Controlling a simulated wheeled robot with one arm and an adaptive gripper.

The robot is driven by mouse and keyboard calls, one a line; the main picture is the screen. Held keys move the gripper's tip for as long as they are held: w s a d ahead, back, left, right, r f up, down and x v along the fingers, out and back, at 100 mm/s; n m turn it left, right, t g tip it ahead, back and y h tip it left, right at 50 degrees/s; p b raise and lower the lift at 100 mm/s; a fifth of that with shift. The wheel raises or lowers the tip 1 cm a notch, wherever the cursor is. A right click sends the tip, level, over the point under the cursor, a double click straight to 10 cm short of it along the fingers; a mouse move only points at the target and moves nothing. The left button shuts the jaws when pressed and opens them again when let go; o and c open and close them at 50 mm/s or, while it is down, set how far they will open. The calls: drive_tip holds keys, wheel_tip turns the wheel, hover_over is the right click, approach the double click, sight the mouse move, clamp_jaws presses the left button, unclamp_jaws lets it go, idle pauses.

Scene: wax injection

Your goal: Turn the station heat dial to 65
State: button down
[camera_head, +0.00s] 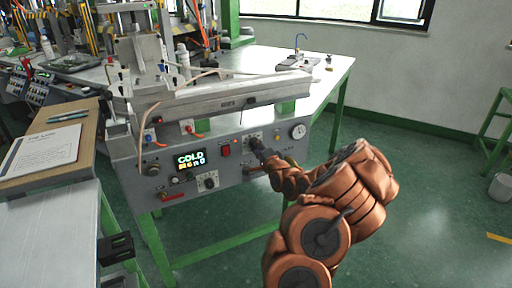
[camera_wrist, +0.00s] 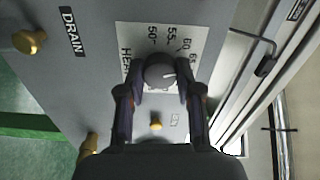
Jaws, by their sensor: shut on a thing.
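The heat dial (camera_wrist: 160,72) is a round dark grey knob on a white scale plate (camera_wrist: 130,38) in the wrist view. The plate reads 50, 55, 60 and 65, with part of its lettering hidden. A white mark on the knob points right, toward the 65 side; its exact reading is unclear. My gripper (camera_wrist: 159,84) is shut on the dial, one finger on each side. In the head view my gripper (camera_head: 256,144) reaches the station's front panel (camera_head: 228,166) and hides most of the dial.
A lit display (camera_head: 190,160) reads COLD on the panel. A red switch (camera_head: 226,150), a black knob (camera_head: 208,182) and a round gauge (camera_head: 298,131) are nearby. In the wrist view, a brass knob (camera_wrist: 30,41) sits by the DRAIN label. Open green floor lies right of the station.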

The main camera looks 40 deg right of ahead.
idle(0.3)
drive_tip(key=c, duration=0.8)
unclamp_jaws()
drive_tip(key=shift+o, duration=0.2)
drive_tip(key=v, duration=1.2)
